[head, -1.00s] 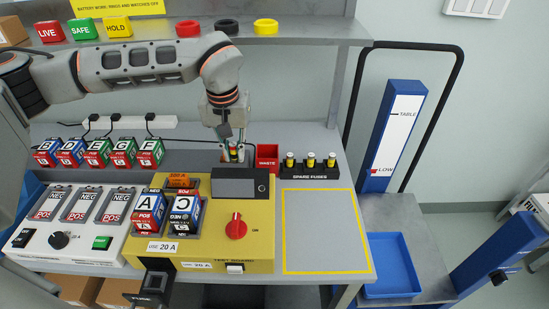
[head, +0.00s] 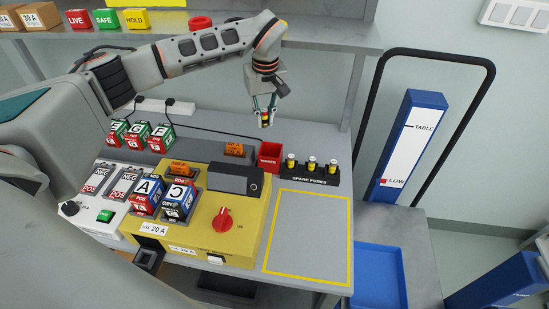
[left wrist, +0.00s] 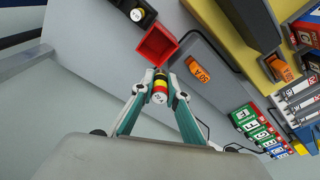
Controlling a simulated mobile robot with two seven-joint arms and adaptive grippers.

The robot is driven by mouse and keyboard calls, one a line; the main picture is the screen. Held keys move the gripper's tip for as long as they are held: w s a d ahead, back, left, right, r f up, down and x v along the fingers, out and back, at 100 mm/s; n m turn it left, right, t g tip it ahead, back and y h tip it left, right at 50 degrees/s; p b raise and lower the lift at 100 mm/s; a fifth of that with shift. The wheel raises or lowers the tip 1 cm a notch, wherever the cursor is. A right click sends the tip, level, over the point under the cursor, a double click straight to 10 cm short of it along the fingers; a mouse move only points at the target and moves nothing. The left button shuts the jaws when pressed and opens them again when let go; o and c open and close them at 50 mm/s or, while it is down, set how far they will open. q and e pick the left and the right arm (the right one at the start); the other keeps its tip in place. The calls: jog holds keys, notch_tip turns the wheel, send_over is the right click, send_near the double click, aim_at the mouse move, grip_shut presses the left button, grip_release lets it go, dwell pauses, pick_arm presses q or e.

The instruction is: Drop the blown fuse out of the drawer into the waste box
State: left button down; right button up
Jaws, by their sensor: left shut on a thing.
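My left gripper (head: 264,116) is shut on a small fuse (head: 265,120) with yellow, white and red bands. In the left wrist view the fuse (left wrist: 160,88) sits between the two fingertips. The gripper is raised above the back of the bench, a little up and left of the red waste box (head: 262,160) in the head view. The open box (left wrist: 143,49) lies just beyond the fuse in the left wrist view. I cannot see what is inside it. A black, drawer-like part (head: 147,258) sticks out at the front of the yellow test board (head: 200,240). My right gripper is not in view.
A black rack (head: 310,173) of spare fuses stands right of the waste box. A grey unit with an orange tag (head: 234,150) is to its left. Battery blocks (head: 162,138) stand further left. The yellow-outlined area (head: 310,235) is clear. A shelf (head: 310,52) runs above.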

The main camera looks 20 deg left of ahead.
aim_at(265, 127)
pick_arm(q)
jog(key=shift+f, duration=2.9)
jog(key=c, duration=1.9)
grip_release()
jog(key=shift+r, duration=0.15)
jog(key=r, duration=0.7)
jog(key=s+d+r, duration=0.1)
jog(key=r, duration=0.3)
jog(key=shift+r, duration=0.15)
jog(key=shift+s+r, duration=0.1)
jog(key=shift+r, duration=0.1)
